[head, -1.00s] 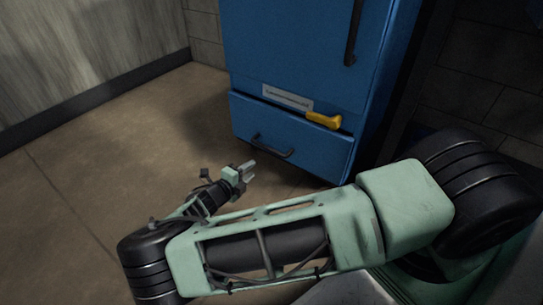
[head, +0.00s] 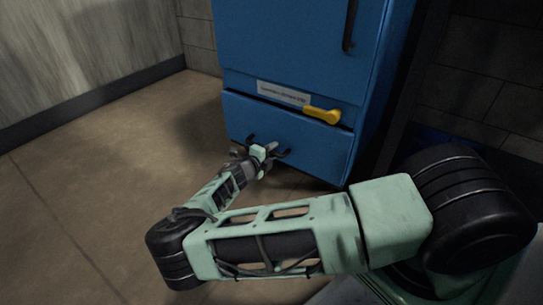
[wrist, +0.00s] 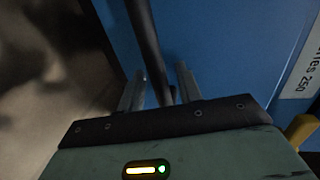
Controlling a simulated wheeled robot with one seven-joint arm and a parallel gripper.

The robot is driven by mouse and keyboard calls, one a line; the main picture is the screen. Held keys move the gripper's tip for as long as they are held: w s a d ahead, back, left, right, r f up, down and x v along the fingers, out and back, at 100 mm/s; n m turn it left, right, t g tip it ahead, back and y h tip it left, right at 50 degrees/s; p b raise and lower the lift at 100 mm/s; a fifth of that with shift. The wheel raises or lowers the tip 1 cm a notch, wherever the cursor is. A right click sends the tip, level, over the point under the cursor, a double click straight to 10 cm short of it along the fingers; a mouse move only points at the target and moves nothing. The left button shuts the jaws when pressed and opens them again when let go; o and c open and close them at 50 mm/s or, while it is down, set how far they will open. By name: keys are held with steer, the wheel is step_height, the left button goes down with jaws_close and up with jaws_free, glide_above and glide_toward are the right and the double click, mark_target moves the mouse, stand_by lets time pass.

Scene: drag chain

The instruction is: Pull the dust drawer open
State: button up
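The dust drawer (head: 310,151) is the low blue front at the bottom of the cabinet, with a dark seam along its top edge. Its black bar handle (head: 283,154) is partly hidden behind my gripper (head: 270,151). In the wrist view the handle (wrist: 147,40) runs down between the two grey fingers of my gripper (wrist: 160,88). The fingers stand apart, with gaps visible beside the bar, so they do not look closed on it. A yellow lever (head: 322,115) sits at the drawer's top edge; it also shows in the wrist view (wrist: 299,130).
The blue cabinet (head: 290,45) rises above the drawer, with a white label (head: 284,94) and a long black upper handle (head: 350,25). The brown floor (head: 90,165) in front and to the left is clear. A grey wall (head: 80,50) stands at the left.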

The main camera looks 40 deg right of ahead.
jaws_close()
steer(key=f+p+v, duration=0.2)
steer(key=f+v, duration=0.1)
steer(key=v, duration=1.3)
steer(key=a+f+p+v, duration=0.1)
steer(key=f+p+v, duration=0.2)
steer(key=v, duration=1.4)
steer(key=shift+s+a+f, duration=0.2)
steer(key=shift+a+f, duration=0.25)
jaws_free()
